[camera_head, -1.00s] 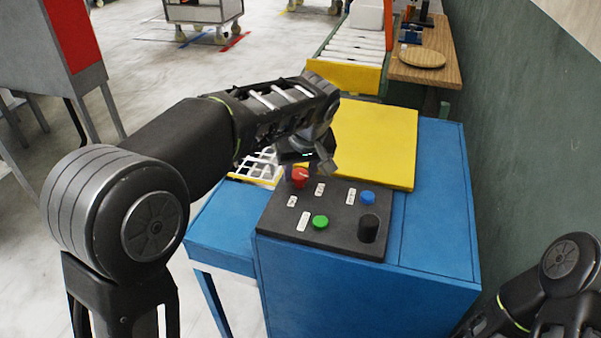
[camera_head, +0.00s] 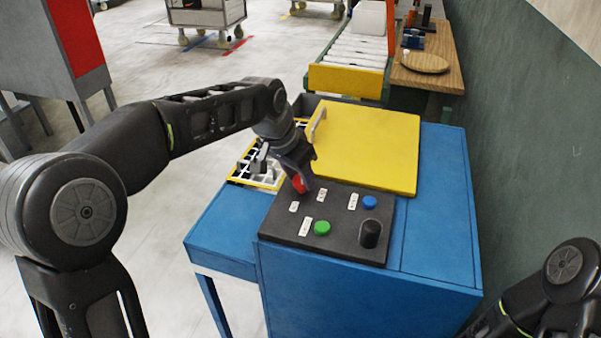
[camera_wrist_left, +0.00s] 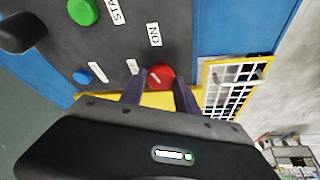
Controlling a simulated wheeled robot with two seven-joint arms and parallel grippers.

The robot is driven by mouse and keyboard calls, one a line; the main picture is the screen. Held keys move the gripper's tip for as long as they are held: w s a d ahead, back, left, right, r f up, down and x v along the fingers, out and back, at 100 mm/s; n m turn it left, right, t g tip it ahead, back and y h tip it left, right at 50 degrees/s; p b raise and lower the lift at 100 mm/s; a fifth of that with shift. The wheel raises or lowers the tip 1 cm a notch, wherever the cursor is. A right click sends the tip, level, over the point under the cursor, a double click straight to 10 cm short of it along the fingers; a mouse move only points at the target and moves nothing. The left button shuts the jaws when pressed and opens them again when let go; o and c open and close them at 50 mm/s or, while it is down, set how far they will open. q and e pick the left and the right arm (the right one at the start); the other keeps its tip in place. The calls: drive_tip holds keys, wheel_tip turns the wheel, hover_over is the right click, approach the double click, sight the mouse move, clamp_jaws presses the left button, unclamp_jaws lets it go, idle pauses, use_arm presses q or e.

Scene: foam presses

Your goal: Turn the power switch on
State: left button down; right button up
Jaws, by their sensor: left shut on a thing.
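The red power switch (camera_head: 299,184) sits at the back left of the dark control panel (camera_head: 345,243), partly hidden by my left gripper (camera_head: 298,177). In the left wrist view the red switch (camera_wrist_left: 161,76) lies between the two fingers of the gripper (camera_wrist_left: 160,88), beside a label reading "ON". The left gripper is shut on the switch. My right arm shows at the lower right of the head view; its gripper is out of view.
A green button (camera_head: 322,228), a blue button (camera_head: 369,202) and a black knob (camera_head: 370,234) share the panel. A yellow plate (camera_head: 365,145) covers the blue machine (camera_head: 440,210) behind it. A white grid (camera_head: 258,165) lies to the left, and a roller conveyor (camera_head: 350,60) stands behind.

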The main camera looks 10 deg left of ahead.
sight(287, 195)
use_arm(q)
drive_tip(key=shift+w+a+m+g+h+p, duration=0.1)
drive_tip(key=shift+m+g+h+p, duration=0.2)
drive_tip(key=shift+m, duration=0.8)
drive_tip(key=shift+m+g+h+p, duration=0.2)
drive_tip(key=shift+m+h, duration=0.2)
drive_tip(key=shift+m, duration=0.7)
drive_tip(key=c, duration=0.9)
unclamp_jaws()
drive_tip(key=shift+r, duration=0.15)
drive_tip(key=v, duration=0.7)
drive_tip(key=shift+r, duration=0.25)
drive_tip(key=shift+a, duration=0.15)
